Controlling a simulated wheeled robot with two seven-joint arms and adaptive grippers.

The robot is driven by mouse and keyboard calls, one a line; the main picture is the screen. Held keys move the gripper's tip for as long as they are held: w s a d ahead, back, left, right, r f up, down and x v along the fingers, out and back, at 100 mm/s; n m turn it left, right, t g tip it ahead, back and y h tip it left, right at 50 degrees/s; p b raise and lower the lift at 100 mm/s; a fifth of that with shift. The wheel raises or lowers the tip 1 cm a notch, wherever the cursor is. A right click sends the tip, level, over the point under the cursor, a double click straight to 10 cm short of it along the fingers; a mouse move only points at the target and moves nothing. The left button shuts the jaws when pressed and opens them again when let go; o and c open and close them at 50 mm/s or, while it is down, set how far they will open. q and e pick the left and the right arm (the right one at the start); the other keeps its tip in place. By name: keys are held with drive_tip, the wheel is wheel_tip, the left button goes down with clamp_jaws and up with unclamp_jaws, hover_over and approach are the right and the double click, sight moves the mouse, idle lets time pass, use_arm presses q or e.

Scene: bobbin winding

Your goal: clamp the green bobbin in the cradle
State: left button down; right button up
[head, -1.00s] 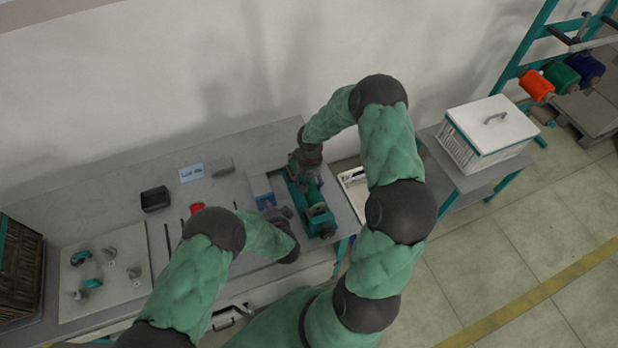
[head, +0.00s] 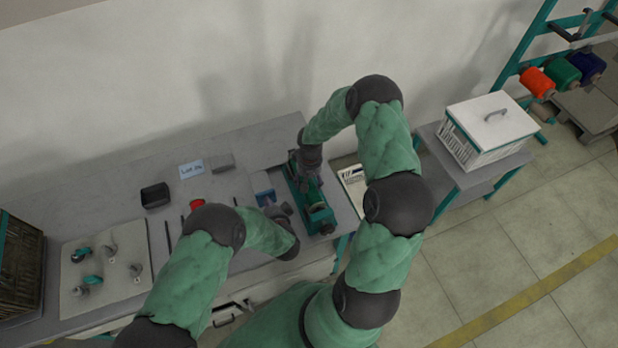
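The teal-green cradle (head: 324,224) stands near the right end of the grey workbench. A small green piece, apparently the green bobbin (head: 314,196), lies in it; the poor detail does not show whether it is clamped. My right gripper (head: 307,181) points down over the far end of the cradle, and its fingers are too small and dark to read. My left gripper (head: 284,209) is just left of the cradle, beside a small blue piece (head: 264,197). Its fingers are partly hidden by its own wrist.
A black bin (head: 155,196), a red round piece (head: 197,204), a label card (head: 191,169) and a grey block (head: 221,163) lie left on the bench. A pegged board (head: 132,287) is at the front left. A white crate (head: 490,125) stands on a side table.

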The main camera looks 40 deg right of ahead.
use_arm(q)
drive_tip(key=shift+w+d+r, duration=0.1)
drive_tip(key=shift+r, duration=0.05)
use_arm(e)
drive_tip(key=shift+f, duration=0.45)
drive_tip(key=o, duration=1.4)
